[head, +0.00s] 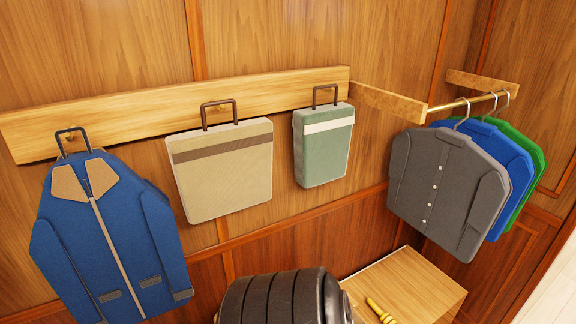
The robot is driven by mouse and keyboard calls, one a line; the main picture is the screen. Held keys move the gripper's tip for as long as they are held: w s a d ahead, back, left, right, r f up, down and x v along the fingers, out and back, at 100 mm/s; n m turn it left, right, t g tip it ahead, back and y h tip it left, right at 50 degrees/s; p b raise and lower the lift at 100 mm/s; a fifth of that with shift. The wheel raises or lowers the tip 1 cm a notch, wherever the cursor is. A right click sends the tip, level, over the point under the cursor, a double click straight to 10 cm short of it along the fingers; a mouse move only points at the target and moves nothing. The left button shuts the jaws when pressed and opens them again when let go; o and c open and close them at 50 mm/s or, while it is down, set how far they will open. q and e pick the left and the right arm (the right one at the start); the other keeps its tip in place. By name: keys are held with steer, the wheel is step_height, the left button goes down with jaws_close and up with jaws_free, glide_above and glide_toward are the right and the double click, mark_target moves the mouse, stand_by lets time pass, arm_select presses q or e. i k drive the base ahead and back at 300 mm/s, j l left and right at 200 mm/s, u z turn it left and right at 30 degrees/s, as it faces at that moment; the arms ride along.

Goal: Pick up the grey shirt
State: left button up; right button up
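The grey shirt (441,192) hangs at the right on a metal hanger from a short brass rail (463,102). It has white buttons down its front and faces me, the nearest of the row. A blue shirt (513,160) and a green shirt (540,158) hang close behind it, partly hidden by it.
A blue jacket (130,255), a beige bag (225,185) and a green bag (323,160) hang on a wooden board (110,115). A wooden box top (420,283) and a brass piece (378,308) are below. A black ribbed shape is at the bottom edge.

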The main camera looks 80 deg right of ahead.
mark_target(443, 185)
steer(key=z, duration=3.75)
steer(key=i+l+u, duration=0.15)
steer(key=l, duration=0.25)
steer(key=l+u, duration=0.15)
steer(key=l, duration=0.25)
